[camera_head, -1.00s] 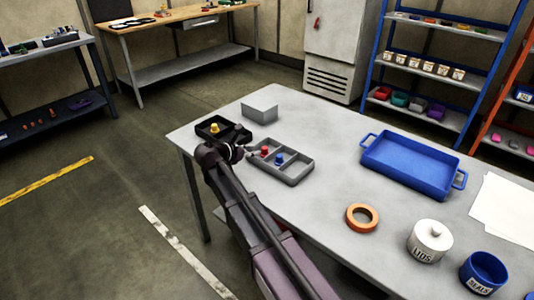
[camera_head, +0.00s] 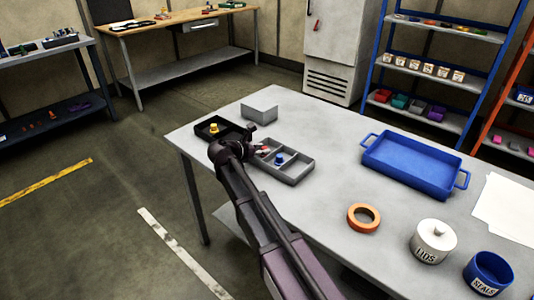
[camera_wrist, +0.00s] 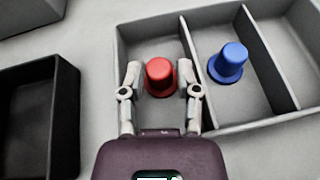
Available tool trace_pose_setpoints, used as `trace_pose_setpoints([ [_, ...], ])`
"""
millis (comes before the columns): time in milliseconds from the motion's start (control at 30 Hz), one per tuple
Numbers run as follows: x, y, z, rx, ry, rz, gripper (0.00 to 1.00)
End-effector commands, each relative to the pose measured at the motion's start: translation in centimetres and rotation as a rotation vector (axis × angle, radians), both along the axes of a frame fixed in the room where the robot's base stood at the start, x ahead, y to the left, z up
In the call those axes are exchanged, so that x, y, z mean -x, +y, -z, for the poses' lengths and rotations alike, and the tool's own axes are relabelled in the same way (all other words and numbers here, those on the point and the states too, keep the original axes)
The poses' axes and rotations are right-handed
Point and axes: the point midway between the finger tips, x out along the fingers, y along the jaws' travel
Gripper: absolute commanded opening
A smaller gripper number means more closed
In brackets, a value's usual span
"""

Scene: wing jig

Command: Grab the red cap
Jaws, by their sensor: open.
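The red cap (camera_wrist: 160,76) stands in the left compartment of the grey divided tray (camera_wrist: 284,118) in the wrist view. My gripper (camera_wrist: 160,82) is open, with one finger on each side of the red cap. I cannot tell whether the fingers touch it. In the head view my gripper (camera_head: 262,150) is over the tray's left end (camera_head: 292,181) and mostly hides the red cap.
A blue cap (camera_wrist: 229,62) stands in the neighbouring compartment, past a thin divider. A black tray (camera_head: 206,133) with a yellow piece (camera_head: 214,128) lies to the left. A grey box (camera_head: 259,113) is behind. A blue tray (camera_head: 410,167) and orange ring (camera_head: 363,217) are to the right.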

Motion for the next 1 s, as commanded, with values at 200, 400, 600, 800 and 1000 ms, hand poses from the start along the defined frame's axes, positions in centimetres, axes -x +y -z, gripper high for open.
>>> trace_pose_setpoints([
  [200,0.0,0.0,0.0,0.0,0.0,0.0,0.34],
  [400,0.0,0.0,0.0,0.0,0.0,0.0,0.08],
  [600,0.0,0.0,0.0,0.0,0.0,0.0,0.08],
  [800,0.0,0.0,-0.3,0.0,0.0,0.0,0.08],
  [1000,0.0,0.0,-1.3,0.0,0.0,0.0,0.08],
])
